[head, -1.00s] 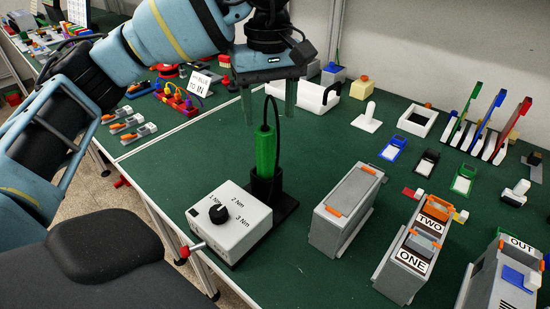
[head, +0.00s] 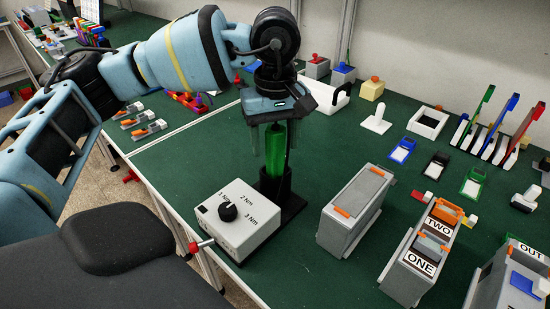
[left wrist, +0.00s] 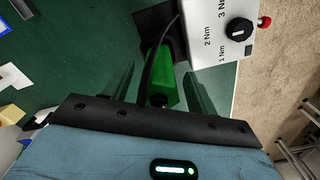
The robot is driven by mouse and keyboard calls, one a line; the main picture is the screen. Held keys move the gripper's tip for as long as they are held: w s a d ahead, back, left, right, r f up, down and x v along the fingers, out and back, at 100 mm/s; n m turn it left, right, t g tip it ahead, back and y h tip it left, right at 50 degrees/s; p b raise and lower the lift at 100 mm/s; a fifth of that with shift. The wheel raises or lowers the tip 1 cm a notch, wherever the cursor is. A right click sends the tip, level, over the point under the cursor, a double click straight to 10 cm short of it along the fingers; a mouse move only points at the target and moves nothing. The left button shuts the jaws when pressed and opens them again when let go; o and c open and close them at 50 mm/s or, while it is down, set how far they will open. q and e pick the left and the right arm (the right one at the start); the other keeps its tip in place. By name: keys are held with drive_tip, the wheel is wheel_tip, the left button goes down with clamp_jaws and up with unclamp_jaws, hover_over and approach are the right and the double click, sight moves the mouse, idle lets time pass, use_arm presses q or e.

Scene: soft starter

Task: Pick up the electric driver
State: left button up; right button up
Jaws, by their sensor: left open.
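The electric driver (head: 274,150) is a green cylinder standing upright in a black holder (head: 291,204) behind the white torque box. My left gripper (head: 275,142) is over the driver from above, open, with one finger on each side of its upper part. In the left wrist view the green driver (left wrist: 160,78) lies between the two see-through fingers (left wrist: 160,90), with a dark cable running past it. I cannot tell whether either finger touches it. My right gripper is not in view.
The white torque box (head: 238,225) with a black knob stands in front of the holder. A grey case (head: 352,212) stands to the right, and grey bins marked ONE and TWO (head: 418,250) stand farther right. Green table surface (head: 325,140) is free behind the driver.

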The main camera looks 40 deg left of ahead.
use_arm(q)
drive_tip(key=shift+f, duration=0.3)
drive_tip(key=shift+c, duration=0.5)
drive_tip(key=c, duration=1)
drive_tip(key=shift+r, duration=0.15)
wheel_tip(320, 180, up, 10)
drive_tip(key=shift+f, duration=0.1)
